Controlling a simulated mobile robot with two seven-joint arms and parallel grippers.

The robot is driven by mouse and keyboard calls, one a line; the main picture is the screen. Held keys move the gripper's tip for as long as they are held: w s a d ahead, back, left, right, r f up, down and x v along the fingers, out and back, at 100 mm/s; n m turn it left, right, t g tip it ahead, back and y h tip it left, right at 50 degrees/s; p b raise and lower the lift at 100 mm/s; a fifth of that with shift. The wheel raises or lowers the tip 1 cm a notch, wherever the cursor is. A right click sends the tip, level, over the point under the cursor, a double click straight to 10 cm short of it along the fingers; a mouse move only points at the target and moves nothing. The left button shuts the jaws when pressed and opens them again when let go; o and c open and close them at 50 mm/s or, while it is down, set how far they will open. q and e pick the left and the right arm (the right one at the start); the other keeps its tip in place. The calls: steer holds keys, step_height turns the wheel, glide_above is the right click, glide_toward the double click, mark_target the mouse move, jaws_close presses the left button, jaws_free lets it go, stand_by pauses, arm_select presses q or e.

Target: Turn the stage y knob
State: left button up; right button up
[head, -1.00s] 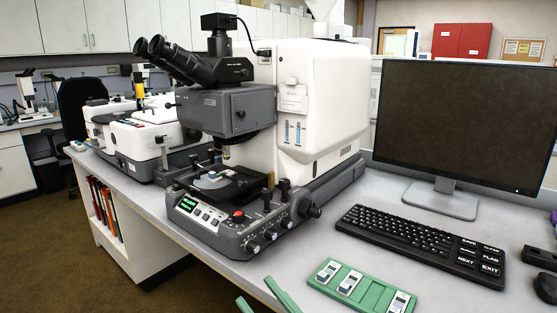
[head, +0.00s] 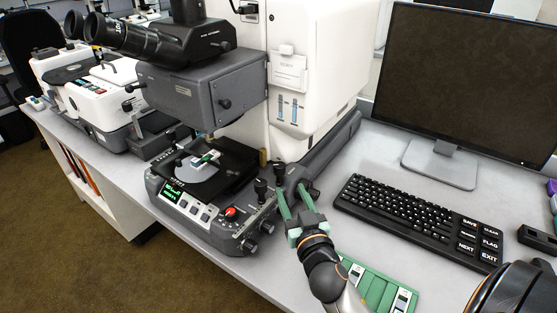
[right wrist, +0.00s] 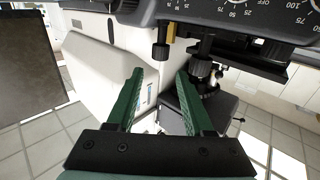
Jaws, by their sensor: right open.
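The grey microscope base (head: 200,228) carries the black stage (head: 228,163) and two upright black knobs at its right side. One knob (head: 261,188) is nearer the front and another (head: 279,170) stands behind it. I cannot tell which of them is the stage y knob. My right gripper (head: 293,192) is open, its two green fingers pointing at the base's right side, just right of these knobs. In the right wrist view the gripper (right wrist: 160,74) has empty space between its fingers, and dark knobs (right wrist: 201,70) show beyond the tips. My left gripper is not in view.
A slide (head: 207,157) lies on the stage. Front knobs (head: 249,246) and a red knob (head: 232,212) sit on the base. A green slide tray (head: 376,286) lies below my right arm. A keyboard (head: 420,218) and monitor (head: 470,85) stand at right.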

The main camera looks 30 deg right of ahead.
mark_target(281, 171)
steer(key=p+x, duration=0.1)
steer(key=x, duration=0.9)
steer(key=shift+w+d, duration=0.1)
steer(key=shift+w, duration=0.2)
jaws_close()
